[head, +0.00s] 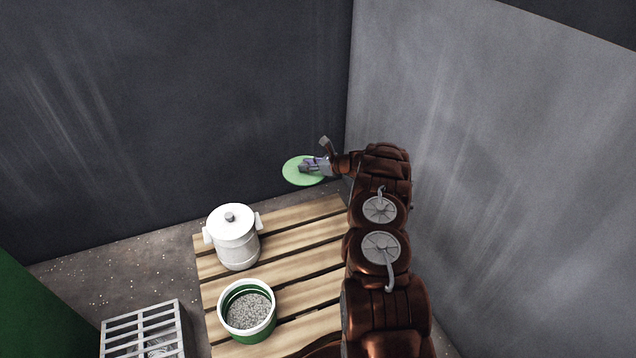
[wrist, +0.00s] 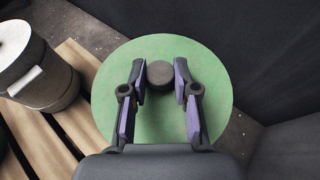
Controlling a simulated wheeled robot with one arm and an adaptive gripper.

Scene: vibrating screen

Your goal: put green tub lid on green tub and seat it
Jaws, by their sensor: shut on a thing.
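The green tub lid (head: 293,177) is a flat light-green disc with a dark round knob. My gripper (head: 309,166) is shut on that knob, and the lid is held up near the back corner, beyond the pallet's far edge in the head view. In the wrist view, the fingers of my gripper (wrist: 161,80) stand either side of the knob, with the lid (wrist: 205,75) spread out under them. The green tub (head: 262,332) stands open on the pallet at the front, with a white rim and grey granules inside. The lid is well apart from it.
A white lidded canister (head: 237,252) with side handles stands on the wooden pallet (head: 310,262) behind the tub; it also shows in the wrist view (wrist: 50,85). A grey crate (head: 142,318) sits at the front left.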

